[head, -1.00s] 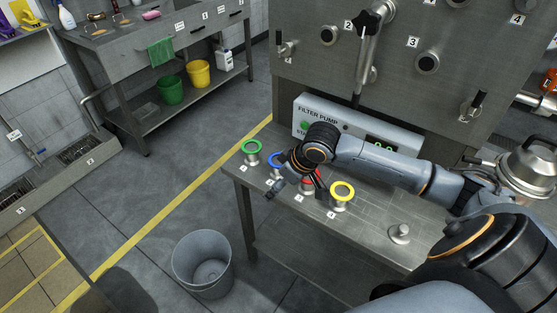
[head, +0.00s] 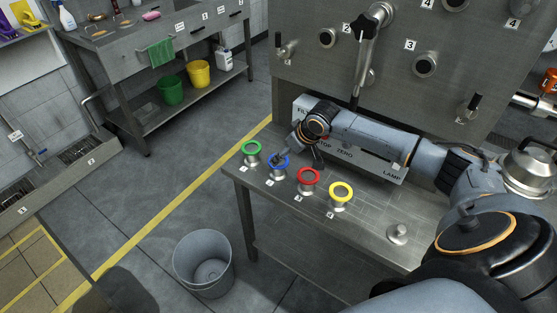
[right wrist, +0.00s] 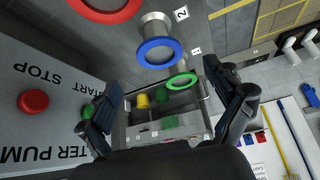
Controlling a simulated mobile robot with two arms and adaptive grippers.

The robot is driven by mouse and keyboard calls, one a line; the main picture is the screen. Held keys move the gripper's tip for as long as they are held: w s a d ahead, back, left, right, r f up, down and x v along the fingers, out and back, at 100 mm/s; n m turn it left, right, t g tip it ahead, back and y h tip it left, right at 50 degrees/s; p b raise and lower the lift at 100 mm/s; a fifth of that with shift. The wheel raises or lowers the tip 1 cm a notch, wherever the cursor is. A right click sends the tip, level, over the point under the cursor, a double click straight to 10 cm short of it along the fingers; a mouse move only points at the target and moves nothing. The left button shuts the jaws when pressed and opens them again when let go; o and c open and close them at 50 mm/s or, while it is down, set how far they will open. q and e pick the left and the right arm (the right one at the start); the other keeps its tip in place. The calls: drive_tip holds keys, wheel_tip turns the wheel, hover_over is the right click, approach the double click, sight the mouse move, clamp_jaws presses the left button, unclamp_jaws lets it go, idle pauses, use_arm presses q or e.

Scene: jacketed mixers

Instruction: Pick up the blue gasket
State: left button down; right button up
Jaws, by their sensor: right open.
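The blue gasket (head: 278,169) is a ring resting on a short metal holder on the steel bench, between the green gasket (head: 252,155) and the red gasket (head: 309,183). My right gripper (head: 288,154) is beside and above the blue gasket and hides part of its far side. In the right wrist view the blue gasket (right wrist: 160,64) appears between and above my right gripper's spread fingers (right wrist: 162,75), with nothing held. The fingers look apart from the ring. My left gripper is not in view.
A yellow gasket (head: 341,200) and a bare metal knob (head: 399,233) are further right on the bench (head: 365,232). The filter pump box (head: 350,150) stands behind my right arm. A grey bin (head: 203,263) is on the floor in front.

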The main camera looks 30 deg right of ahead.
sight(282, 163)
drive_tip(key=shift+p+x, duration=0.45)
drive_tip(key=shift+x, duration=1.9)
drive_tip(key=shift+r, duration=0.1)
drive_tip(key=c, duration=1.1)
